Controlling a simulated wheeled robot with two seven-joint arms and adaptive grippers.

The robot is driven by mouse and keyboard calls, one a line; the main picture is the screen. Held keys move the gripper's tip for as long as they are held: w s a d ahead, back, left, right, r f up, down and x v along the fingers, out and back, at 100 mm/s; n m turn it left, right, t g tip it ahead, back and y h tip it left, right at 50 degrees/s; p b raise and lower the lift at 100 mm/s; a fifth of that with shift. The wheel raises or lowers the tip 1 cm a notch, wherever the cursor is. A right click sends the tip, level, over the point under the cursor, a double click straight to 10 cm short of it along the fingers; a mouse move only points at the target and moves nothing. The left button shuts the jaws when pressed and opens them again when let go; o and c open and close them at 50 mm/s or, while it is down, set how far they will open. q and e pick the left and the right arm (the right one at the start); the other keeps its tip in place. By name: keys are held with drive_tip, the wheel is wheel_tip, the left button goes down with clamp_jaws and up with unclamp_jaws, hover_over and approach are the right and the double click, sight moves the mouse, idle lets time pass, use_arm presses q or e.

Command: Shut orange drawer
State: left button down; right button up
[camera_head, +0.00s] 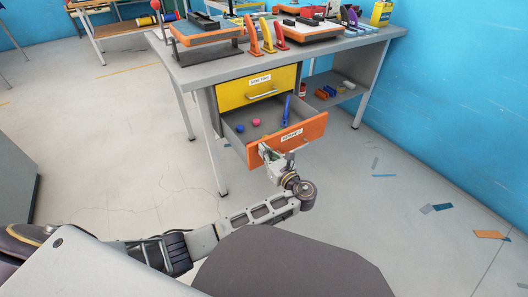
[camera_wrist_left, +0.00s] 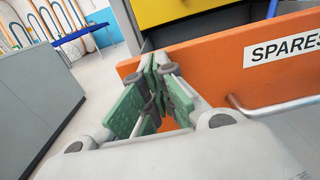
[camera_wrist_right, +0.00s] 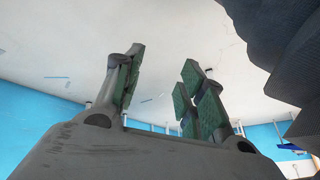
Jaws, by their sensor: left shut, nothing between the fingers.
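The orange drawer (camera_head: 310,130) is pulled out below the yellow drawer, its front labelled SPARES. Its orange front (camera_wrist_left: 215,65) also shows in the left wrist view, with a metal bar handle (camera_wrist_left: 275,110). Inside lie a small blue piece (camera_head: 240,128), a pink-red piece (camera_head: 256,122) and a blue tool (camera_head: 287,110). My left gripper (camera_head: 264,150) is shut and empty at the left part of the orange front; its fingertips (camera_wrist_left: 158,66) overlap the front in the left wrist view, but I cannot tell whether they touch. My right gripper (camera_wrist_right: 160,85) is open and empty, facing bare floor and wall.
The yellow drawer (camera_head: 235,94) is shut under the grey workbench top (camera_head: 210,70). Tools and trays stand on the bench. The floor before the drawer is clear; scraps (camera_head: 440,207) lie at right. A grey cabinet (camera_wrist_left: 35,90) stands at left.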

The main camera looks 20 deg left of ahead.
drive_tip(key=shift+w+r, duration=0.1)
drive_tip(key=shift+r, duration=0.05)
use_arm(q)
drive_tip(key=p+x, duration=0.5)
drive_tip(key=x, duration=1.6)
use_arm(e)
drive_tip(key=d+r+g+h, duration=0.1)
drive_tip(key=d+r+g, duration=0.1)
drive_tip(key=r, duration=0.7)
drive_tip(key=shift+s+d+r+n+h, duration=0.3)
drive_tip(key=shift+s+d+h, duration=0.15)
drive_tip(key=shift+d, duration=0.15)
use_arm(q)
drive_tip(key=shift+s+d+p, duration=0.1)
drive_tip(key=shift+d+p, duration=0.05)
drive_tip(key=shift+p, duration=0.15)
use_arm(e)
drive_tip(key=shift+s+d, duration=0.1)
drive_tip(key=shift+d, duration=0.05)
